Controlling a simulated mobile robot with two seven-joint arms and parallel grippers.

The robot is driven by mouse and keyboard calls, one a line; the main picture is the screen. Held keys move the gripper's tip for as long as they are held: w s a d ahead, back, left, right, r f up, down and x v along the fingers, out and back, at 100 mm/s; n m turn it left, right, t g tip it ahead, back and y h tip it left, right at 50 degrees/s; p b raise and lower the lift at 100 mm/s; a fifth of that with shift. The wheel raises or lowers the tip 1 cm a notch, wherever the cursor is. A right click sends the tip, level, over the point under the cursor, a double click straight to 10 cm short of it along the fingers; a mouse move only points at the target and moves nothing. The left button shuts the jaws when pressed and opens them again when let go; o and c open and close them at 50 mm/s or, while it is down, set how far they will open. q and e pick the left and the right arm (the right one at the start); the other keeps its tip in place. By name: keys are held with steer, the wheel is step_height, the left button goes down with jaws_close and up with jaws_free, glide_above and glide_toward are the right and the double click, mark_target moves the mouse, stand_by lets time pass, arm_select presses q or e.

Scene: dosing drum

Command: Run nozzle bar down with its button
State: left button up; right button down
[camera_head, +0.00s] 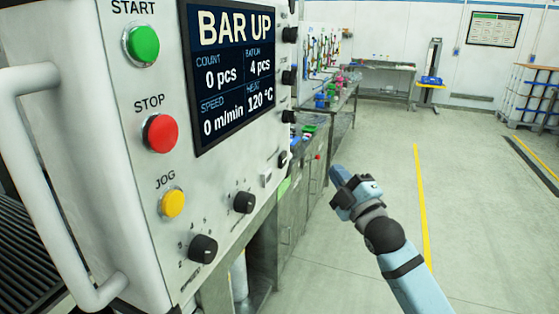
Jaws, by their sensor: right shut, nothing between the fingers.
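A white control panel fills the left of the head view. Its display (237,70) reads BAR UP, 0 pcs, batch 4 pcs, 0 m/min and 120 °C. A green START button (143,44), a red STOP button (160,133) and a yellow JOG button (172,204) run down its face. Black knobs (203,249) sit low on the panel. No button labelled for the nozzle bar can be read, and the bar itself is not visible. My right gripper (341,177) is shut and empty, right of the panel and apart from it. My left gripper is not in view.
A white handle (52,190) stands out from the panel's left side. Dark connectors (289,76) line its right edge. Metal cabinets (306,190) and a bench run behind it. The floor to the right, with a yellow line (421,200), is clear.

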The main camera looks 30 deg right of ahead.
mark_target(283, 160)
steer(key=shift+d+r, duration=0.15)
steer(key=shift+r, duration=0.2)
steer(key=w+a, duration=0.5)
steer(key=w, duration=0.1)
steer(key=shift+w+a, duration=0.35)
stand_by(1.7)
stand_by(0.4)
steer(key=shift+w+a, duration=0.25)
steer(key=shift+w, duration=0.05)
